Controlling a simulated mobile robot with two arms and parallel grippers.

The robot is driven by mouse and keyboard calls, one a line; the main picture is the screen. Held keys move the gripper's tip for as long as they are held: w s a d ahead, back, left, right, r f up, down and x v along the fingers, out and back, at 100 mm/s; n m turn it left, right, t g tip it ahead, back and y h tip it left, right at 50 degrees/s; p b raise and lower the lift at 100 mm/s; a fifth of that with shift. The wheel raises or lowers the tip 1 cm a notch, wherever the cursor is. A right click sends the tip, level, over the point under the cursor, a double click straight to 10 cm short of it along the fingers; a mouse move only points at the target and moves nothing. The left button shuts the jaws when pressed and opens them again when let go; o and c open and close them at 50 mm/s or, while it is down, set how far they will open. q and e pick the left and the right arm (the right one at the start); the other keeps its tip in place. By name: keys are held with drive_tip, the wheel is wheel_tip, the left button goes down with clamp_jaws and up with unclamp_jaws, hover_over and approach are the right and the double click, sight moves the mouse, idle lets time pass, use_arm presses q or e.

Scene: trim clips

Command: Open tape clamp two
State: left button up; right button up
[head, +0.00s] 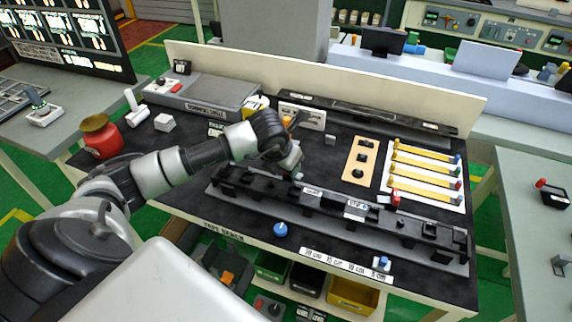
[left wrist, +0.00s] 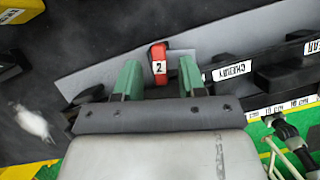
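The red tape clamp with a "2" on its tag (left wrist: 159,64) shows in the left wrist view, by the grey base plate (left wrist: 215,52) of the long black fixture. Whether the clamp is open or closed I cannot tell. My left gripper (left wrist: 159,72) has its green fingers spread apart, one to each side of the clamp, with visible gaps. In the head view my left gripper (head: 289,160) is over the left part of the fixture (head: 330,207) and hides clamp two. My right gripper is not in view.
A grey box (head: 200,95) stands at the bench's back left. A red pot (head: 102,140) is at the left edge. A blue knob (head: 281,229) is in front of the fixture. A panel with yellow strips (head: 425,175) lies at right. Bins (head: 352,295) hang below.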

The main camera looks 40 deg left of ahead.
use_arm(q)
drive_tip(key=b+v, duration=0.2)
drive_tip(key=v, duration=0.8)
drive_tip(key=shift+r, duration=0.4)
drive_tip(key=shift+s, duration=0.1)
